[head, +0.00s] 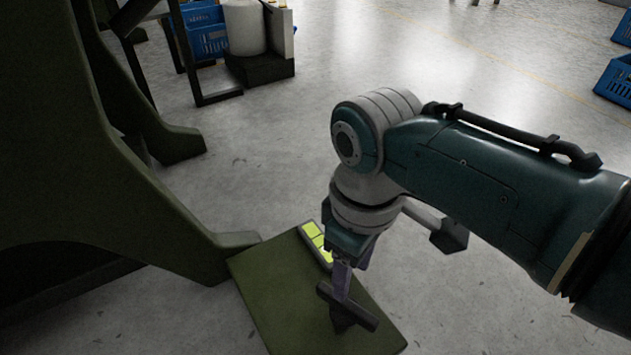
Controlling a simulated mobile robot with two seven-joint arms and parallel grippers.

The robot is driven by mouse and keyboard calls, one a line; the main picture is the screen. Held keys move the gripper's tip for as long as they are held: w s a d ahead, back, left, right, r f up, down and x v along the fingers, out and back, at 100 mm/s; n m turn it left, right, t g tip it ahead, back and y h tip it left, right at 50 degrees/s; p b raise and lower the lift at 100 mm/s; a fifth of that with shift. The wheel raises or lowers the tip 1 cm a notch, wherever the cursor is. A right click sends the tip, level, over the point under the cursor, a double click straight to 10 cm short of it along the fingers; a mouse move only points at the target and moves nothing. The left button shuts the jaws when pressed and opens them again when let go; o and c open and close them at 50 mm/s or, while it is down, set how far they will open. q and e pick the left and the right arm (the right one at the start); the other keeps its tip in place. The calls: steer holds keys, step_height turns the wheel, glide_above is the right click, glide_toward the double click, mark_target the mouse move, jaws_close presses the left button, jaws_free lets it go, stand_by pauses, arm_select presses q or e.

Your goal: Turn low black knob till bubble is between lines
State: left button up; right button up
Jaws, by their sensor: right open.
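The low black knob (359,314) is a dark bar on a short stem. It stands over the green plate (275,290) near the bottom middle of the head view. The level (316,241) is a pale-framed strip with yellow-green windows and dark dividing lines, at the plate's far edge. The bubble is too small to make out. My right gripper (342,282) points down, open, with its purplish fingers at the knob. Whether they touch it is unclear, and the wrist hides part of the level's surroundings. My left gripper is not in view.
A large dark green machine frame (60,130) fills the left side, its foot beside the plate. Blue crates (207,40) and a pale cylinder (244,27) stand at the back. Another blue crate (615,82) is at far right. The grey floor between is mostly clear.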

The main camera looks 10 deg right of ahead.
mark_target(347, 302)
step_height(347, 302, down, 9)
steer(key=b, duration=0.7)
steer(key=shift+r+b, duration=0.2)
steer(key=shift+b, duration=0.1)
steer(key=shift+f, duration=0.25)
steer(key=shift+r, duration=0.1)
steer(key=shift+c, duration=0.4)
jaws_close()
